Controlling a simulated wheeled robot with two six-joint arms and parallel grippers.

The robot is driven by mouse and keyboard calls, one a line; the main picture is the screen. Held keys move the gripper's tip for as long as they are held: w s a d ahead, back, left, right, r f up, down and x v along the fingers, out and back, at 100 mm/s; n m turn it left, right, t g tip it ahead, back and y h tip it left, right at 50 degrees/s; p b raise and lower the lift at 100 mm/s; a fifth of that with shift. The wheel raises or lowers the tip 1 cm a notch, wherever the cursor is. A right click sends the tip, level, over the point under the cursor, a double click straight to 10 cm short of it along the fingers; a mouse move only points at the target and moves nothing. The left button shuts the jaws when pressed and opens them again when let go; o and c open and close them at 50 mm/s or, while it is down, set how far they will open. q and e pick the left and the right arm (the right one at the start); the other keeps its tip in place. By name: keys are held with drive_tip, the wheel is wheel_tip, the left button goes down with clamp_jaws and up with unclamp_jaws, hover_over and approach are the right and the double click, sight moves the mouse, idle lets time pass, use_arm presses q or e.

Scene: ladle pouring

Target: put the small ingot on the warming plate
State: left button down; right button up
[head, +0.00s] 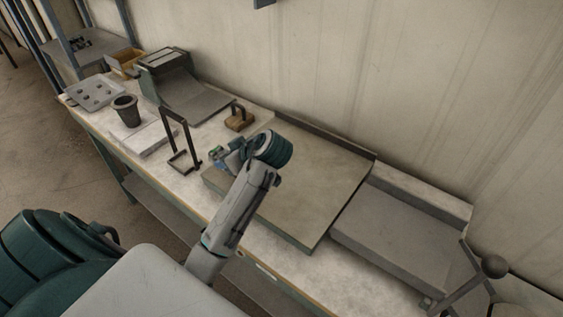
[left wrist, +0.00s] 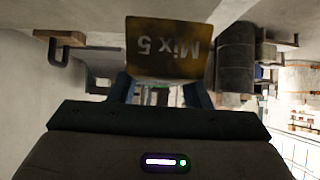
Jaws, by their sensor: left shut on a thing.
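My left gripper (left wrist: 160,95) is shut on a brown block marked "Mix 5" (left wrist: 166,50), which shows upside down between the two blue fingers in the left wrist view. I cannot tell for sure that it is the small ingot. In the head view the left gripper (head: 222,156) is over the left end of a large flat grey-green slab (head: 300,185), and my wrist hides most of it and its load. A thin pale plate (head: 152,138) lies farther left. I cannot tell which of these is the warming plate. My right gripper is not in view.
A black upright frame (head: 166,115) stands just left of my gripper. Behind it is a wooden block with a handle (head: 240,122). A dark cup (head: 127,110), a holed tray (head: 95,92) and a green machine (head: 165,65) are farther left. A grey tray (head: 390,240) lies right.

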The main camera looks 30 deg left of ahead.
use_arm(q)
drive_tip(key=w+d+p, duration=0.1)
drive_tip(key=w+d, duration=0.1)
drive_tip(key=w, duration=0.1)
drive_tip(key=w+d+p, duration=0.1)
drive_tip(key=w+d, duration=0.2)
drive_tip(key=w+d+f+p, duration=0.1)
drive_tip(key=w+d+p, duration=0.1)
drive_tip(key=w, duration=0.1)
drive_tip(key=shift+w+d, duration=0.35)
drive_tip(key=shift+w+d+f+p, duration=0.1)
drive_tip(key=shift+w+d+p, duration=0.3)
drive_tip(key=shift+w, duration=0.05)
wheel_tip(320, 180, down, 3)
drive_tip(key=shift+f+p, duration=0.2)
drive_tip(key=shift+p, duration=0.5)
drive_tip(key=c, duration=0.8)
unclamp_jaws()
drive_tip(key=shift+f, duration=0.1)
drive_tip(key=shift+o, duration=0.2)
drive_tip(key=shift+s, duration=0.1)
